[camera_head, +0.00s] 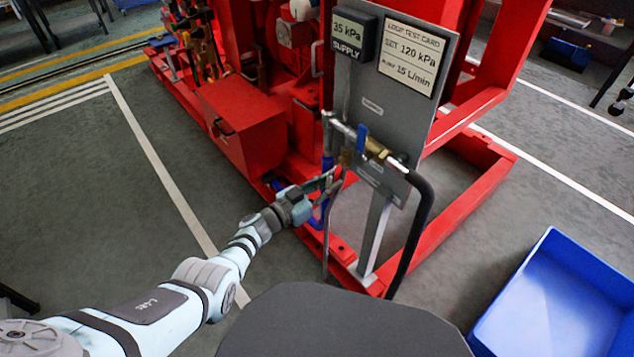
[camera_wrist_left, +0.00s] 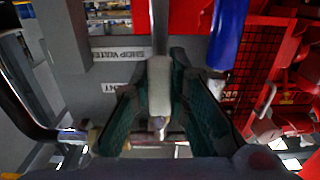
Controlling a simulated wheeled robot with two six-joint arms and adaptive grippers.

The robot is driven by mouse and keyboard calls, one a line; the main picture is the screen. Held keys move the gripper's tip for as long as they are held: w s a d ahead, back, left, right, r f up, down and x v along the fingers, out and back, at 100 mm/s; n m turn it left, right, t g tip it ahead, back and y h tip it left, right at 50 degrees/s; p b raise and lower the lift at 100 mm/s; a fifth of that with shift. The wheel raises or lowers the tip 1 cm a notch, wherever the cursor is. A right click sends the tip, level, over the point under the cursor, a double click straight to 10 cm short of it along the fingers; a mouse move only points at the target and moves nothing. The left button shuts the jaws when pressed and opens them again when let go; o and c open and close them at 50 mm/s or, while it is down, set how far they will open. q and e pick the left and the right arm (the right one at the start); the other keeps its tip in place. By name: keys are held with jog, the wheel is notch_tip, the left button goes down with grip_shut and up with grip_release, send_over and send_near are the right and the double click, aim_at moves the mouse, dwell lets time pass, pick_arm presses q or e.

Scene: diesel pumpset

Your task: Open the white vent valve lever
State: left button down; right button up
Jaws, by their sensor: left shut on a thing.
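The white vent valve lever (camera_wrist_left: 160,85) shows in the left wrist view as a pale grip on a metal stem. It lies between the dark green finger pads of my left gripper (camera_wrist_left: 158,100), which are closed on it. In the head view my left gripper (camera_head: 330,182) is at the lower left edge of the grey panel (camera_head: 372,115), below the brass valve fitting (camera_head: 375,148). The gripper hides the white lever there. A blue lever (camera_head: 362,138) stands up on the pipework above the gripper. My right gripper is not in view.
A supply display (camera_head: 348,38) and a test card (camera_head: 413,53) are on the panel. A black hose (camera_head: 418,225) hangs at its right. Red frame beams (camera_head: 450,235) surround its post. A blue bin (camera_head: 555,300) is at the lower right. Open floor (camera_head: 75,200) lies at left.

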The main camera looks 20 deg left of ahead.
pick_arm(q)
jog(key=shift+s+f, duration=0.1)
jog(key=shift+f, duration=0.1)
jog(key=c, duration=2)
grip_release()
jog(key=o, duration=0.5)
jog(key=shift+r, duration=0.15)
jog(key=v, duration=1.2)
